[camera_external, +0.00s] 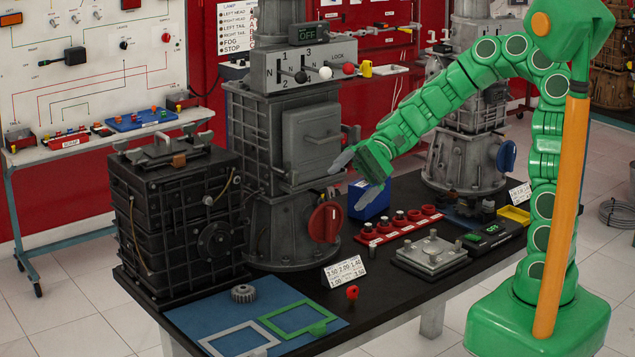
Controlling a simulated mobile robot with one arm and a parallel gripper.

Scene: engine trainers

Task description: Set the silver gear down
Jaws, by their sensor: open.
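A small silver-grey toothed gear (243,293) lies flat on a blue mat (205,318) at the front left of the black table. My gripper (341,162) is open, with nothing seen between its fingers. It is up in the air in front of the grey machine column, well above the table. It is apart from the gear, higher and to its right.
A dark ribbed box (175,225) stands behind the mat. Grey and green frames lie on the mat. A grey machine (285,150) with a red knob stands behind. A number card (345,271), red rack (398,226) and grey plate (430,257) are to the right.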

